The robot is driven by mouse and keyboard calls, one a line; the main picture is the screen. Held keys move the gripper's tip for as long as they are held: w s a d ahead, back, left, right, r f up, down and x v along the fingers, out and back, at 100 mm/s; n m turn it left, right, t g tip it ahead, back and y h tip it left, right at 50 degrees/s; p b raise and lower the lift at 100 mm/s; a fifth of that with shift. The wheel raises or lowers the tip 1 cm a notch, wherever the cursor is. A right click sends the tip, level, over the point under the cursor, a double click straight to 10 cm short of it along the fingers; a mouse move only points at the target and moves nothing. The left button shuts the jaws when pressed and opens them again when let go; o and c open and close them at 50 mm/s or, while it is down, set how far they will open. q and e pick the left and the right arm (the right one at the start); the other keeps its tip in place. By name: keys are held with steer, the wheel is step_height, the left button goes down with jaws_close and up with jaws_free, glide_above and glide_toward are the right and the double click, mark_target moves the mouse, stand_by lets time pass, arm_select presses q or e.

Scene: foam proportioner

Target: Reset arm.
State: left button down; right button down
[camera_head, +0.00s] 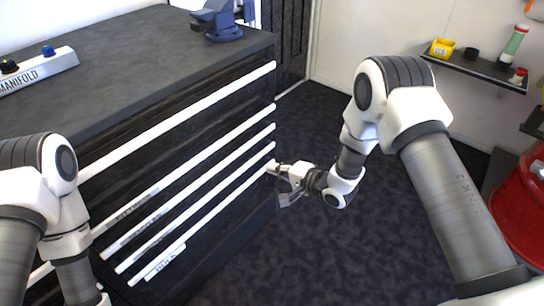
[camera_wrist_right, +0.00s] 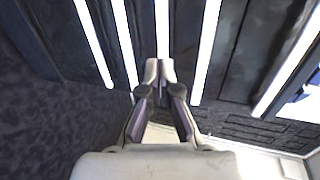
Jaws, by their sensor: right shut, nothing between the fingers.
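My right gripper (camera_head: 280,172) is near the right end of the black drawer cabinet (camera_head: 225,205), close to the lower white drawer handles. In the right wrist view, its two fingertips (camera_wrist_right: 159,70) are together with nothing between them. The fingertips overlap a white handle strip (camera_wrist_right: 162,25) in that view; I cannot tell whether they touch it. My left arm comes in at the left edge in front of the cabinet, and its gripper is out of the frame.
The cabinet's dark top (camera_head: 150,50) holds a manifold block (camera_head: 38,70) and a blue vise (camera_head: 218,20). A wall shelf (camera_head: 480,66) carries a yellow bin (camera_head: 441,48) and small items. A red round container (camera_head: 522,215) stands at right. The dark floor (camera_head: 300,245) beside the cabinet is clear.

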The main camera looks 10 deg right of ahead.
steer(key=s+d+f+n+g+h, duration=0.1)
steer(key=s+d+f+g+h, duration=0.2)
steer(key=s+f, duration=0.5)
steer(key=s+d+f+n+g+h, duration=0.1)
steer(key=s+d+f+g+h, duration=0.15)
steer(key=s, duration=1.05)
steer(key=s+d+f+n+g+h, duration=0.15)
steer(key=s+d+f+g, duration=0.35)
steer(key=s, duration=0.5)
steer(key=s+n+g+h, duration=0.1)
steer(key=s+n+h, duration=0.1)
steer(key=s+n, duration=0.45)
step_height(320, 180, up, 14)
steer(key=p, duration=1.4)
steer(key=shift+s+d, duration=0.35)
steer(key=shift+s, duration=0.05)
steer(key=shift+r, duration=0.1)
